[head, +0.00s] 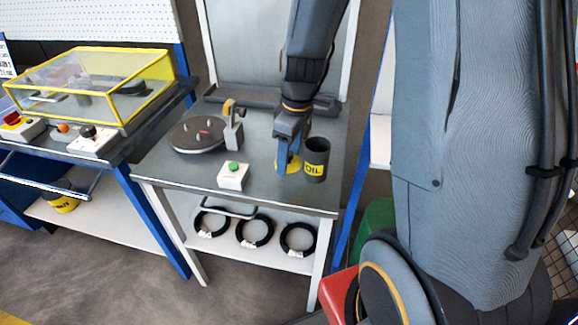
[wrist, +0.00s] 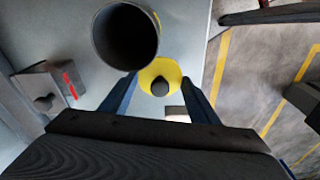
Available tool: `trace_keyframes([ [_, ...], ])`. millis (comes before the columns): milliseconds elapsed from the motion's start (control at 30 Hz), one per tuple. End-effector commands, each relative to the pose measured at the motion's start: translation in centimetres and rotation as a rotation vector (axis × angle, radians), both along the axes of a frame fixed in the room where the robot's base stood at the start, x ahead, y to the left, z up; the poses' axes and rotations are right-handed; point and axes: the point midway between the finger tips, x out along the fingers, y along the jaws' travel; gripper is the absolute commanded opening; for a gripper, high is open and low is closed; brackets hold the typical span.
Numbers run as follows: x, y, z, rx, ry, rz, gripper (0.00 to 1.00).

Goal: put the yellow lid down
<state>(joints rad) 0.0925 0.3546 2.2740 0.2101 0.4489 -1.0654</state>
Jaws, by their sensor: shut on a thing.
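The yellow lid (head: 281,167) is a round disc with a dark knob, and it also shows in the wrist view (wrist: 149,72). My gripper (head: 287,150) is shut on the lid, with its two fingers on either side of the knob in the wrist view (wrist: 160,90). The lid is at or just above the grey table top, beside the can; I cannot tell if it touches the table. The dark oil can (head: 316,161) with a yellow OIL label stands upright and open, just right of my gripper in the head view. It also shows in the wrist view (wrist: 126,36).
On the same table (head: 215,205) are a white box with a green button (head: 233,176) and a dark round turntable (head: 197,135) with an upright clamp (head: 232,125). Black coils (head: 254,231) lie on the shelf below. A yellow-framed clear cover (head: 95,85) is on the left bench.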

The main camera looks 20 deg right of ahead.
Motion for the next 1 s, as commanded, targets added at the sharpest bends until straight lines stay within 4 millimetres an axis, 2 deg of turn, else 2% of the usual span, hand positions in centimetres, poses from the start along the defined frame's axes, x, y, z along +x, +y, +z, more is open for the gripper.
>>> trace_keyframes([
  [167,0.0,0.0,-1.1,0.0,0.001,0.001,0.34],
  [467,0.0,0.0,-4.5,0.0,0.0,0.001,0.34],
  [900,0.1,0.0,-5.1,0.0,-0.001,0.001,0.34],
  [933,0.1,0.0,-5.1,0.0,-0.001,0.0,0.57],
  [1000,0.1,0.0,-5.0,0.0,-0.001,0.001,0.69],
])
